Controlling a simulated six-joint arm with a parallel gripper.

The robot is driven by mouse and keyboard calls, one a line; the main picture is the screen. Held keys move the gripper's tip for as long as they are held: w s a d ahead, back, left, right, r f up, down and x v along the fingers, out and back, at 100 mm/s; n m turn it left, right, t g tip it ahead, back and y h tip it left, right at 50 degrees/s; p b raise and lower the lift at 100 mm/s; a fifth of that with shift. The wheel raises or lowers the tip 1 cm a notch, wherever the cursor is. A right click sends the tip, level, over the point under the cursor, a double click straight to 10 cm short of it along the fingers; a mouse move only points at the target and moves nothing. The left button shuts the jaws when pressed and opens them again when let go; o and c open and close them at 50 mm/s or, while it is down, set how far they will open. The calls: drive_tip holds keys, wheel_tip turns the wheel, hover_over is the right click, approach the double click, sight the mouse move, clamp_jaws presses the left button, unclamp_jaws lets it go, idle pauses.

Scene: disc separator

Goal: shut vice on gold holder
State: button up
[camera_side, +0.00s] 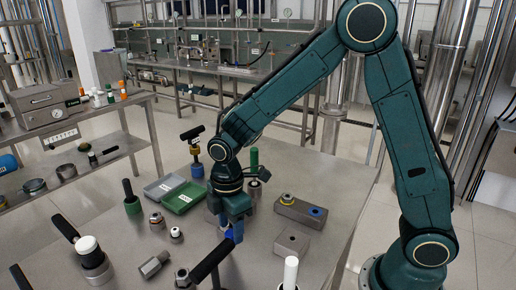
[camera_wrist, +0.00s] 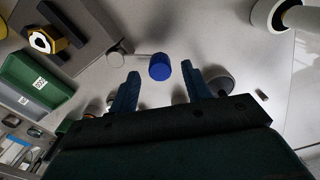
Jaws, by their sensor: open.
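My gripper (camera_wrist: 160,90) is open and points down over the table in the wrist view; it also shows in the side view (camera_side: 232,228). A blue knob (camera_wrist: 159,67) on a thin pale rod lies just ahead of the fingertips, between their lines, and is not gripped. The rod runs left to a pale round end beside the dark grey vice (camera_wrist: 88,40). In the side view my gripper covers part of this area, so the jaw gap cannot be judged.
A green tray (camera_wrist: 60,68) lies left of the gripper. A white post (camera_side: 291,268) stands at the front. A grey block with a hole (camera_side: 292,242) is to the right. Black-handled tools (camera_side: 212,262) stand close by.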

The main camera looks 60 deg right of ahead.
sight(231, 233)
wheel_tip(231, 233, up, 11)
idle(0.4)
drive_tip(key=shift+r, duration=0.15)
drive_tip(key=s+d+r+m+t, duration=0.2)
drive_tip(key=s+d+m, duration=0.1)
drive_tip(key=s, duration=0.3)
drive_tip(key=s+d+r+m+t, duration=0.1)
drive_tip(key=s+d+r+m, duration=0.1)
drive_tip(key=s+m, duration=0.4)
drive_tip(key=s+d+r+m+t, duration=0.2)
drive_tip(key=s+d+m, duration=0.1)
drive_tip(key=s+m, duration=0.2)
drive_tip(key=shift+s+d+r+t, duration=0.3)
drive_tip(key=shift+s+d, duration=0.05)
drive_tip(key=shift+s, duration=0.9)
